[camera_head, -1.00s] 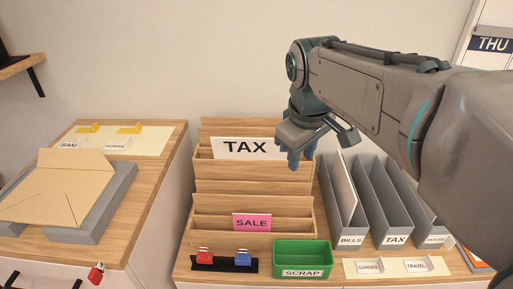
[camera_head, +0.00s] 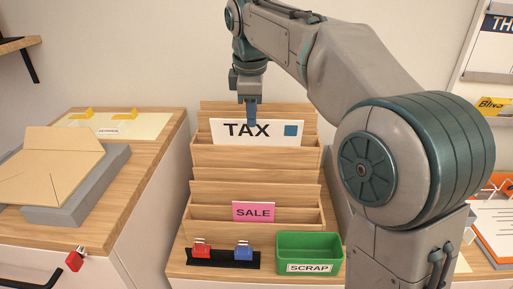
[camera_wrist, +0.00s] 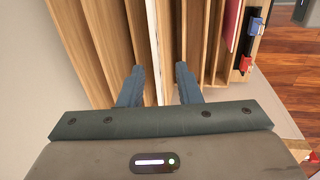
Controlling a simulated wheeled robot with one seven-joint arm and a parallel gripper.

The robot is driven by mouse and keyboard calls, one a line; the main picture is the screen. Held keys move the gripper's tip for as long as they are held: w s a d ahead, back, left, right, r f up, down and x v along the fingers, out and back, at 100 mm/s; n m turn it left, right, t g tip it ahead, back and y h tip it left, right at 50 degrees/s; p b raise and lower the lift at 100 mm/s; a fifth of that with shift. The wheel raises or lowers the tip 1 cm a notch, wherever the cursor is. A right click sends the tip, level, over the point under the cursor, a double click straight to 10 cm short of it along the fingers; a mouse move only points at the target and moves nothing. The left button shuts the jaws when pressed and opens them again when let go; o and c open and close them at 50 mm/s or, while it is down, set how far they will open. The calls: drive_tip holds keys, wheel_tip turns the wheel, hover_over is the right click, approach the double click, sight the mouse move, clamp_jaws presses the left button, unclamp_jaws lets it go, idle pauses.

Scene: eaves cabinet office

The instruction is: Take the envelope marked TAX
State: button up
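The white TAX envelope (camera_head: 285,132) stands upright in an upper slot of the wooden stepped rack (camera_head: 310,158). It has black letters and a blue square at its right. My gripper (camera_head: 252,112) points down at the envelope's top edge, with a finger in front of its face beside the letters. In the wrist view, the open fingers (camera_wrist: 160,85) stand on either side of the envelope's thin white edge (camera_wrist: 153,50), which lies closer to the left finger. A gap shows on both sides. The far finger is hidden in the head view.
A pink SALE card (camera_head: 253,205) stands lower in the rack. A clip holder (camera_head: 224,262) with red and blue clips and a green SCRAP bin (camera_head: 310,243) sit in front. An open brown envelope (camera_head: 50,165) lies on a grey tray (camera_head: 92,185) at left.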

sight(253, 139)
drive_tip(key=b+x, duration=0.1)
drive_tip(key=x, duration=0.7)
drive_tip(key=shift+w+f, duration=0.1)
drive_tip(key=shift+w, duration=0.1)
clamp_jaws()
